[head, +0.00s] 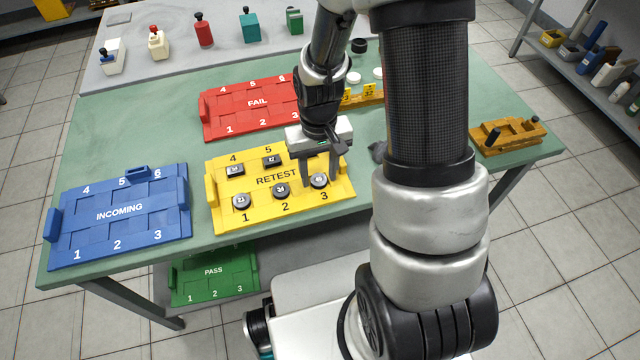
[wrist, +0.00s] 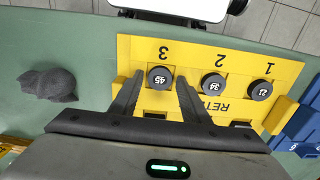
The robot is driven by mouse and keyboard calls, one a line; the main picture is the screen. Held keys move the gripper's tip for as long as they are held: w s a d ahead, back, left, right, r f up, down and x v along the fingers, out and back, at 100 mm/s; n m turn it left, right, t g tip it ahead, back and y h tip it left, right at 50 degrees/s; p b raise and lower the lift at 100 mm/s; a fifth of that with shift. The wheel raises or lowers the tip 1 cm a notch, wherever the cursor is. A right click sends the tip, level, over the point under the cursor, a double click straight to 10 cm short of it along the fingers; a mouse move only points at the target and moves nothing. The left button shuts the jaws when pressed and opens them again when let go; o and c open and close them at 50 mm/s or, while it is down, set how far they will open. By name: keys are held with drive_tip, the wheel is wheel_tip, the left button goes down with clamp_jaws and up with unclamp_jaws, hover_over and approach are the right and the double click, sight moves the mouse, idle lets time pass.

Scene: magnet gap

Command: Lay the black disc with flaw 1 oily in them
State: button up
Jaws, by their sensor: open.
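The yellow RETEST tray (head: 215,222) holds dark round discs in places 1, 2 and 3. The disc in place 3 (head: 319,181) shows 45 in the wrist view (wrist: 160,77). The disc in place 2 (head: 281,190) and the disc in place 1 (head: 241,201) carry small numbers, 21 on the latter in the wrist view. No flaw marking is readable.
The blue INCOMING tray (head: 68,252) is at left, the red FAIL tray (head: 215,128) behind, the green PASS tray (head: 187,293) lower. A grey lump (wrist: 47,84) lies beside RETEST. A wooden holder (head: 507,136) stands at right. Several coloured containers line the back bench.

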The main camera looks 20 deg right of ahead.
sight(319, 179)
drive_tip(key=c, duration=0.8)
drive_tip(key=shift+r+p, duration=2)
drive_tip(key=shift+r, duration=0.45)
